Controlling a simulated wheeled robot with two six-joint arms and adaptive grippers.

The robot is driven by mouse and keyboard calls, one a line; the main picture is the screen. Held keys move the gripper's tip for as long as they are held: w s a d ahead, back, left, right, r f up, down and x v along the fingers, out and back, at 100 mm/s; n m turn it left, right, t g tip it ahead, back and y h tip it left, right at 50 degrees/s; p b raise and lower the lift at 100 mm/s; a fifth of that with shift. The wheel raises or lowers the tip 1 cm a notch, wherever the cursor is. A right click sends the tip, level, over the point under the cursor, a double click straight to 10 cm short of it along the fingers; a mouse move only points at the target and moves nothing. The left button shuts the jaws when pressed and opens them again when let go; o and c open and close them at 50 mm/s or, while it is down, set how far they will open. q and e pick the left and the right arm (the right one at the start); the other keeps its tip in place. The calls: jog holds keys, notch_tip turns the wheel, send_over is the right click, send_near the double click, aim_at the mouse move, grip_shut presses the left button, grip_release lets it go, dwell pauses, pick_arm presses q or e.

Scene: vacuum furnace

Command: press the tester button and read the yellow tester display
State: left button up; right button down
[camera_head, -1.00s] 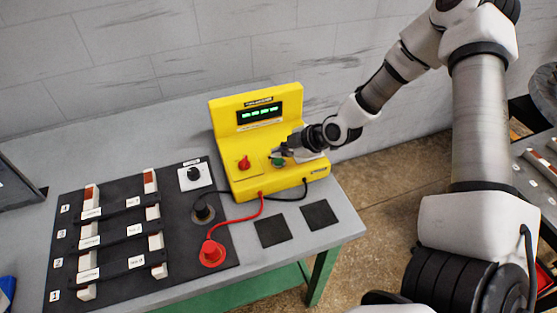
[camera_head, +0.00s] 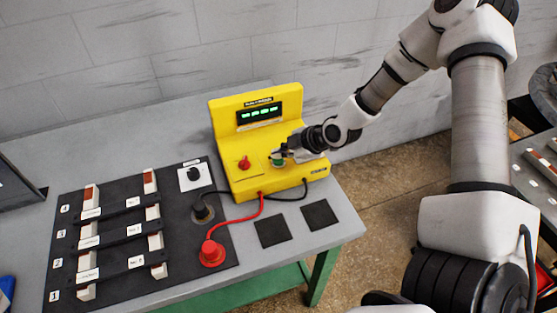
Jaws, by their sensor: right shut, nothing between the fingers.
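The yellow tester (camera_head: 227,128) stands on the grey table. Its dark display (camera_head: 259,114) is lit with green digits, too small to read surely. A red knob (camera_head: 244,163) sits on the left of its sloped front. The green tester button (camera_head: 277,161) is on the right of that front. My right gripper (camera_head: 283,153) is shut and empty, its tips right at the button; whether they touch it I cannot tell. The fingers partly cover the button. My left gripper is not in view.
A black board (camera_head: 120,215) with several white holders lies left of the tester. A red probe plug (camera_head: 212,253) and a black one (camera_head: 203,213) stand on it, cabled to the tester. Two black pads (camera_head: 320,215) lie near the table's front right edge.

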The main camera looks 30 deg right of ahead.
aim_at(280, 162)
jog(key=shift+f, duration=0.3)
jog(key=shift+f+b, duration=0.3)
jog(key=shift+f, duration=0.05)
dwell(0.4)
dwell(0.4)
jog(key=shift+r+p, duration=0.85)
jog(key=shift+p, duration=0.05)
notch_tip(280, 162, up, 5)
jog(key=p, duration=0.5)
jog(key=shift+f, duration=0.1)
